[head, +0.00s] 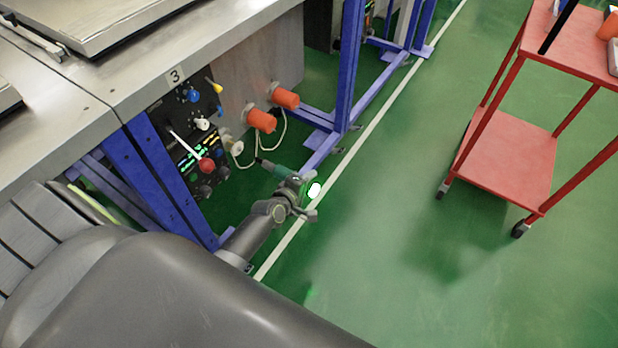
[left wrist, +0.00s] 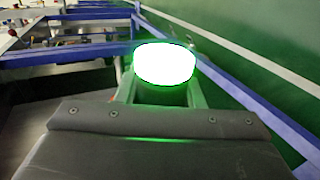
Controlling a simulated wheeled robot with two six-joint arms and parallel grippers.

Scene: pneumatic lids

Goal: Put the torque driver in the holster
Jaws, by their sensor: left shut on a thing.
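I cannot tell for sure which part is the holster. Two orange cylinders (head: 262,121) stick out of the bench side, with a pale round fitting (head: 237,147) beside them. My right gripper is not in view.
The panel (head: 200,140) has several coloured knobs and levers below the metal bench top (head: 150,60). Blue frame legs (head: 347,70) stand beyond it, and pale cables hang under the cylinders. A red cart (head: 507,160) stands right; the green floor between is clear.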

